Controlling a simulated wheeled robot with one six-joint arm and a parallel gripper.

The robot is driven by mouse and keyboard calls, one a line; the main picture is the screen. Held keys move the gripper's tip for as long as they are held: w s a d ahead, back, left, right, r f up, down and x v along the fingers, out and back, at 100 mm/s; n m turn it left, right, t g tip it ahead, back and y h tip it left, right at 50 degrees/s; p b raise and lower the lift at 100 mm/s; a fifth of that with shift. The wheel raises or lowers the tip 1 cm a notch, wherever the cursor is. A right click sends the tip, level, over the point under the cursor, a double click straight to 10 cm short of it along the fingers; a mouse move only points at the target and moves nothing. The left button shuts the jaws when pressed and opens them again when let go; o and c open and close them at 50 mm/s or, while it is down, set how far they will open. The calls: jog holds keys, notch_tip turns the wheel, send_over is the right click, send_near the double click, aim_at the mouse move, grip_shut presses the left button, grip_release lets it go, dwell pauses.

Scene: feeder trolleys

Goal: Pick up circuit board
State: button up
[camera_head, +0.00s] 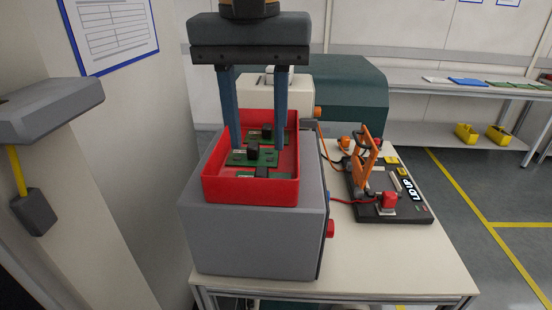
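Green circuit boards (240,159) with black components lie in a red tray (251,191), one in front of another. The tray sits on top of a grey box-shaped feeder (250,240). My gripper (257,148) comes down from above with its two blue fingers wide apart. The fingertips are inside the tray outline, to the left and right of the boards' black components. Nothing is visibly clamped between the fingers. I cannot tell whether the fingertips touch a board or the tray.
A black fixture (405,207) with an orange lever and a "LID UP" label stands on the white table (350,262) at the right. A dark green machine (345,90) is behind. A grey wall-mounted unit (45,108) is at the left. A far bench (470,93) holds boards.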

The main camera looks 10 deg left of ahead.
aim_at(262, 172)
jog(key=f, duration=0.2)
jog(key=w+f+p, duration=0.1)
jog(key=f, duration=0.2)
jog(key=w+f, duration=0.1)
jog(key=f, duration=0.1)
jog(key=shift+w+a+f+p, duration=0.1)
jog(key=shift+w+f+p, duration=0.05)
jog(key=shift+f+p, duration=0.15)
jog(key=shift+c, duration=0.4)
grip_shut()
